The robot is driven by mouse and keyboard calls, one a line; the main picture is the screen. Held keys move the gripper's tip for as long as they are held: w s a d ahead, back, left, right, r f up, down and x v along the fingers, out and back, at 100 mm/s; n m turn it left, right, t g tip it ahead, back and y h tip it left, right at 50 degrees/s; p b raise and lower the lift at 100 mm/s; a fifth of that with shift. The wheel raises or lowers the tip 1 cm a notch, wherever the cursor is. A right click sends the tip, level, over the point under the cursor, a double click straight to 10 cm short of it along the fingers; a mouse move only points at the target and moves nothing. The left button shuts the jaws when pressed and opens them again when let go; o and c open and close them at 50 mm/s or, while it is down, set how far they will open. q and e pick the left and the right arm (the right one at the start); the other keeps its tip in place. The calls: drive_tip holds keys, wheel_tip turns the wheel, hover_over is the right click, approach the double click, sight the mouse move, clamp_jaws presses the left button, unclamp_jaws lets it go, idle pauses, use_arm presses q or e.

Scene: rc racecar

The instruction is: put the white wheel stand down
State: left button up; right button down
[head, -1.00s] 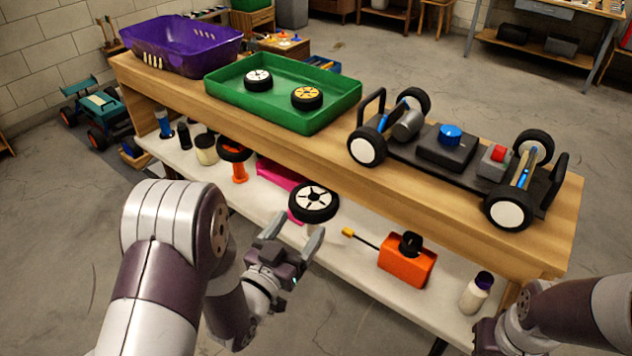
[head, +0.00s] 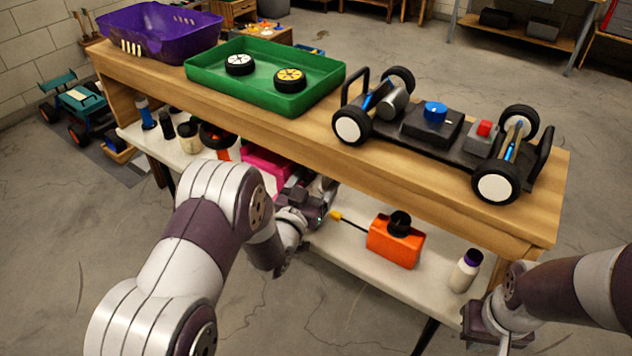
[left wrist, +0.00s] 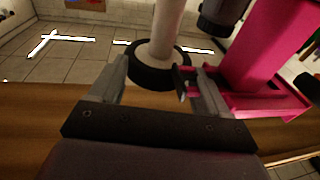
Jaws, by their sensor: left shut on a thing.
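The white wheel stand (left wrist: 172,25) shows in the left wrist view as a white post with a black tyre (left wrist: 150,72) around it. My left gripper (left wrist: 160,75) is shut on it, one finger on each side; whether the fingers press on the tyre or the post is unclear. In the head view my left gripper (head: 318,203) is by the front edge of the bench, over the lower shelf, and the stand is hidden behind my arm. My right gripper (head: 488,325) is low at the right, its fingers not clear.
A pink stand (left wrist: 262,55) is close beside the left gripper, also in the head view (head: 268,165). Above are a green tray (head: 232,88) with two wheels and the car chassis (head: 385,143).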

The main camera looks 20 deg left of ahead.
use_arm(q)
drive_tip(key=shift+f+b, duration=0.55)
drive_tip(key=shift+f, duration=0.05)
drive_tip(key=o, duration=1.4)
drive_tip(key=shift+r+p, duration=0.5)
drive_tip(key=shift+p, duration=0.05)
drive_tip(key=s+a+f+n+g+y, duration=0.1)
drive_tip(key=s+g, duration=0.7)
drive_tip(key=s, duration=0.5)
drive_tip(key=s+a+f+g+y, duration=0.1)
drive_tip(key=s+g+y, duration=0.1)
drive_tip(key=s+g, duration=0.7)
drive_tip(key=s, duration=0.4)
drive_tip(key=shift+s+a+f+n+y+p, duration=0.15)
drive_tip(key=shift+f+n+y+p, duration=0.15)
drive_tip(key=shift+f+n+p, duration=0.1)
